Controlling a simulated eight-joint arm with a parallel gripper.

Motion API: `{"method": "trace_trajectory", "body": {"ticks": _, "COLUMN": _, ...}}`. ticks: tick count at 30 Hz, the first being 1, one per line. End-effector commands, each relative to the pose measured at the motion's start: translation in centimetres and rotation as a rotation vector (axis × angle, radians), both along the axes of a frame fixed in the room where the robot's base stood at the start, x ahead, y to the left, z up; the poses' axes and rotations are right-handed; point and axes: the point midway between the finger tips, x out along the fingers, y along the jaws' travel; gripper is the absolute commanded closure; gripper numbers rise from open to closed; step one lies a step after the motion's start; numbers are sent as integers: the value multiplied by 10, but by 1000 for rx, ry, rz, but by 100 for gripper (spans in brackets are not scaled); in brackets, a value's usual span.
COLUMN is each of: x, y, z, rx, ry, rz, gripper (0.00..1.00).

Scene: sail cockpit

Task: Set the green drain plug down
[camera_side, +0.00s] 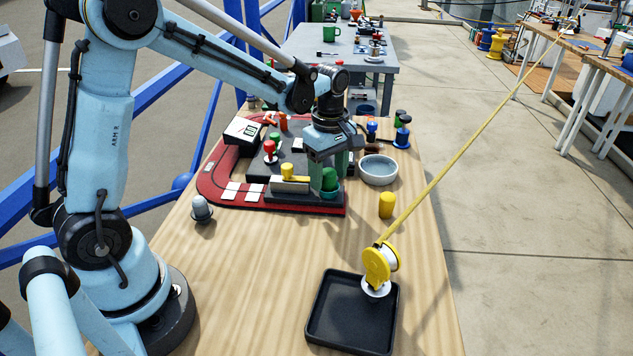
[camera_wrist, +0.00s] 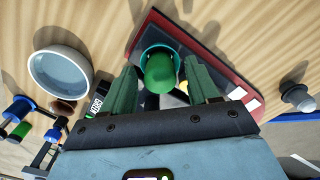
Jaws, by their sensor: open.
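The green drain plug (camera_side: 329,179) stands upright in a teal ring-shaped seat (camera_side: 329,194) at the front right corner of the dark console (camera_side: 290,197). In the wrist view the plug (camera_wrist: 160,72) shows its rounded green top, with the teal rim (camera_wrist: 150,52) around its far side. My gripper (camera_side: 333,165) is directly above and around the plug, pointing down. In the wrist view its two green fingers (camera_wrist: 163,80) are spread, one on each side of the plug, with gaps visible. The plug's lower part is hidden inside the seat.
A grey-white bowl (camera_side: 378,169) stands close to the right of my gripper. A yellow cylinder (camera_side: 387,205) stands in front of it. Red and yellow knobs (camera_side: 270,148) rise from the console.

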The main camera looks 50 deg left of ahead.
Motion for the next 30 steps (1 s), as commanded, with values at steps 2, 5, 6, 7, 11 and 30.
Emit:
{"method": "trace_trajectory", "body": {"ticks": 2, "x": 0, "y": 0, "z": 9, "rx": 0, "ry": 0, "rz": 0, "gripper": 40}}
{"method": "trace_trajectory", "body": {"ticks": 5, "x": 0, "y": 0, "z": 25, "rx": 0, "ry": 0, "rz": 0, "gripper": 40}}
{"method": "trace_trajectory", "body": {"ticks": 6, "x": 0, "y": 0, "z": 32, "rx": 0, "ry": 0, "rz": 0, "gripper": 40}}
{"method": "trace_trajectory", "body": {"ticks": 7, "x": 0, "y": 0, "z": 37, "rx": 0, "ry": 0, "rz": 0, "gripper": 40}}
{"method": "trace_trajectory", "body": {"ticks": 11, "x": -1, "y": 0, "z": 61, "rx": 0, "ry": 0, "rz": 0, "gripper": 40}}
{"method": "trace_trajectory", "body": {"ticks": 30, "x": -10, "y": -4, "z": 121, "rx": 6, "ry": -42, "rz": -107, "gripper": 40}}
